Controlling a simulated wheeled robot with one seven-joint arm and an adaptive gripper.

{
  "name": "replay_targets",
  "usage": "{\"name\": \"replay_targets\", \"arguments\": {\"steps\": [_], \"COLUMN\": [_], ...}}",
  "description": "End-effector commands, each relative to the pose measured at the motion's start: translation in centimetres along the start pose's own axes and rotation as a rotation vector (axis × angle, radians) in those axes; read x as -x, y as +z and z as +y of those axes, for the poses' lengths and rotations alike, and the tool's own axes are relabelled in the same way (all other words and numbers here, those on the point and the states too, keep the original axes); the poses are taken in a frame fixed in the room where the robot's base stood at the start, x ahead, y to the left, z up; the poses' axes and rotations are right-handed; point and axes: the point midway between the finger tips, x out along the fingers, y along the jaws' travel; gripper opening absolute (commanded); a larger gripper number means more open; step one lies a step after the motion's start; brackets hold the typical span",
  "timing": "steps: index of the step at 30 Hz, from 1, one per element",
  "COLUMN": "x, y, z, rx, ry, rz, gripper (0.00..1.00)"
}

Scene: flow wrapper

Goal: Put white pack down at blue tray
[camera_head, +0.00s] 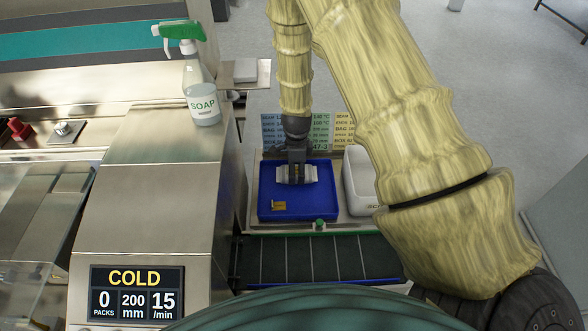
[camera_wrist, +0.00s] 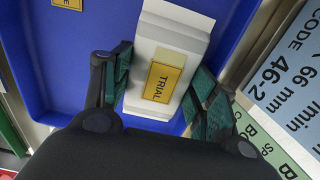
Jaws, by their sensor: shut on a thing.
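The white pack (camera_wrist: 172,48) has a yellow label reading TRIAL and lies between the two fingers of my gripper (camera_wrist: 160,88), which are shut on its sides. In the head view its white ends (camera_head: 311,174) show on both sides of my gripper (camera_head: 297,172). The blue tray (camera_head: 297,213) is directly beneath, and its blue floor also surrounds the pack in the wrist view (camera_wrist: 85,50). The pack is inside the tray's outline, in its upper part. I cannot tell whether it touches the floor.
A small yellow label (camera_head: 279,205) lies in the tray's lower left. A white bin (camera_head: 361,190) stands close on the right. A dark conveyor (camera_head: 315,259) runs below. Printed cards (camera_head: 338,132) stand behind. A soap bottle (camera_head: 200,90) sits on the steel machine at left.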

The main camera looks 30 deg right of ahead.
Motion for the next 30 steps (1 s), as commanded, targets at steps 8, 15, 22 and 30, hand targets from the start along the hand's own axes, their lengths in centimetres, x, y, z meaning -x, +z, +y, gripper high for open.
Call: {"name": "replay_targets", "arguments": {"steps": [8, 15, 22, 30], "x": [0.02, -0.04, -0.25, -0.34], "y": [0.02, 0.02, 0.02, 0.02], "z": [-0.02, -0.02, -0.01, -0.01], "rx": [0.001, 0.001, 0.001, 0.001], "ry": [0.000, 0.000, 0.000, 0.000], "rz": [0.000, 0.000, 0.000, 0.000], "gripper": [0.34, 0.34, 0.34, 0.71]}}
